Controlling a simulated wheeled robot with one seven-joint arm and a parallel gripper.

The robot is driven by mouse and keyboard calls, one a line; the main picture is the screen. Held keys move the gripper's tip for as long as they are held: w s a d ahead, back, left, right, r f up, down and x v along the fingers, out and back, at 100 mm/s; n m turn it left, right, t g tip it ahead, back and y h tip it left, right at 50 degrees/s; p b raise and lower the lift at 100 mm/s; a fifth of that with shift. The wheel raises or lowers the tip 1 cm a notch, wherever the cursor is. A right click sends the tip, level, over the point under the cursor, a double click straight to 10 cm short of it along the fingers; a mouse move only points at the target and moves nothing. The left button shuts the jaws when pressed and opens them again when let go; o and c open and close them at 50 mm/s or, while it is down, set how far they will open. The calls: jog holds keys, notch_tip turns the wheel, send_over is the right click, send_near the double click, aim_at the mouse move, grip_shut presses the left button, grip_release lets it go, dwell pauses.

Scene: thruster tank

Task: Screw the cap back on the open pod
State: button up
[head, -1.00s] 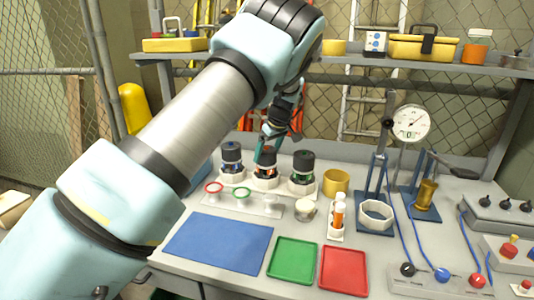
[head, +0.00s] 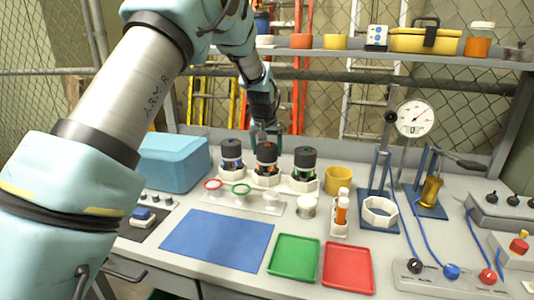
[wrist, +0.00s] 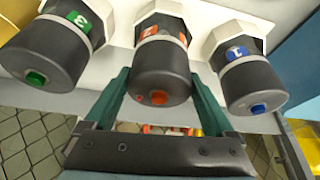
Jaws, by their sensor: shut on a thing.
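Three pods stand in white holders on the bench. The left pod (head: 232,163) with blue marking also shows in the wrist view as number 1 (wrist: 240,49). The middle pod (head: 267,166) has orange marking, and the right pod (head: 304,168) has green marking. All three bear dark caps. The middle cap (wrist: 162,75), with an orange dot, sits on its pod above a pale ring; I cannot tell how tightly it is screwed. My gripper (head: 266,139) comes down from above, its green fingers (wrist: 161,82) shut on the sides of the middle cap.
The neighbouring caps stand close on both sides of my fingers. In front are a ring rack (head: 252,208), a blue mat (head: 218,241), a green tray (head: 294,258) and a red tray (head: 346,269). A yellow cup (head: 337,181) stands right of the pods.

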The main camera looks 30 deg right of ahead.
jog(key=m, duration=0.2)
jog(key=m+g+h, duration=0.1)
jog(key=m, duration=0.2)
jog(key=shift+g, duration=0.3)
jog(key=shift+s+d+m+g+h+p, duration=0.15)
jog(key=shift+m+g+p, duration=0.1)
jog(key=shift+m, duration=0.35)
jog(key=shift+d+m+g+h+p, duration=0.1)
jog(key=shift+m+g+h+p, duration=0.1)
jog(key=shift+m, duration=0.4)
jog(key=o, duration=1)
jog(key=shift+c, duration=0.2)
jog(key=shift+a, duration=0.1)
